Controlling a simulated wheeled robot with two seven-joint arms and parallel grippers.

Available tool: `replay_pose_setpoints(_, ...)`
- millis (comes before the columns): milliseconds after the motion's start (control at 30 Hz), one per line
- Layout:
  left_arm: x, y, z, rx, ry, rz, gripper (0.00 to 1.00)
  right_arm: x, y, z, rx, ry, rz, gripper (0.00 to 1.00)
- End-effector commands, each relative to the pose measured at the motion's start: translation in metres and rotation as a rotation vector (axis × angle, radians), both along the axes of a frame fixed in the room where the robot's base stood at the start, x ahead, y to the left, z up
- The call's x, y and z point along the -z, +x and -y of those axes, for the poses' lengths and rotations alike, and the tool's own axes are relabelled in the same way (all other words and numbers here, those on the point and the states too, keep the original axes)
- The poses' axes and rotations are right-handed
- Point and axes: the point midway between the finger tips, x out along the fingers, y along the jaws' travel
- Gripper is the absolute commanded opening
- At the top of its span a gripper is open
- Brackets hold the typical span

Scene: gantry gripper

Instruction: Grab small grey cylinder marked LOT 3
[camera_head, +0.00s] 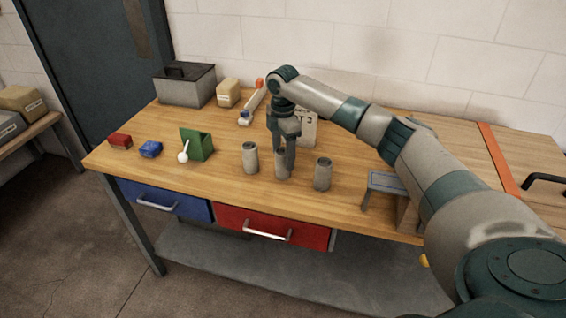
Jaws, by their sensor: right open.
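Three small grey cylinders stand upright in a row near the front of the wooden table: a left one (250,158), a middle one (282,168) and a right one (323,174). Any lot marking on them is too small to read. My right gripper (284,149) points down at the middle cylinder, with its open fingers at the cylinder's upper part. The fingers partly cover that cylinder, and I cannot tell whether they touch it. My left gripper is out of view.
A grey box (187,87) stands at the back. A small grey stand (385,183) is at the right.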

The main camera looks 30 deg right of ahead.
Motion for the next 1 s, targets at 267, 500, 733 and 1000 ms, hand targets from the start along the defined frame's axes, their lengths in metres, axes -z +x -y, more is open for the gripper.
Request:
replay_pose_setpoints(267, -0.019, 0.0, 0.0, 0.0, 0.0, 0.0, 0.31, 0.032, -0.002, -0.001, 0.0, -0.001, -0.003, 0.61)
replay_pose_setpoints(500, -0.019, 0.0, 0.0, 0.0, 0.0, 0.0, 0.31, 0.041, -0.002, -0.001, -0.001, 0.0, 0.0, 0.61)
replay_pose_setpoints(733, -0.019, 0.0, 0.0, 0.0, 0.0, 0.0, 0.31, 0.041, -0.002, -0.001, -0.001, -0.001, 0.0, 0.61)
replay_pose_setpoints(1000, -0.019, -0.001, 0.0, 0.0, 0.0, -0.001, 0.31, 0.04, -0.002, -0.001, -0.001, -0.001, 0.0, 0.25)
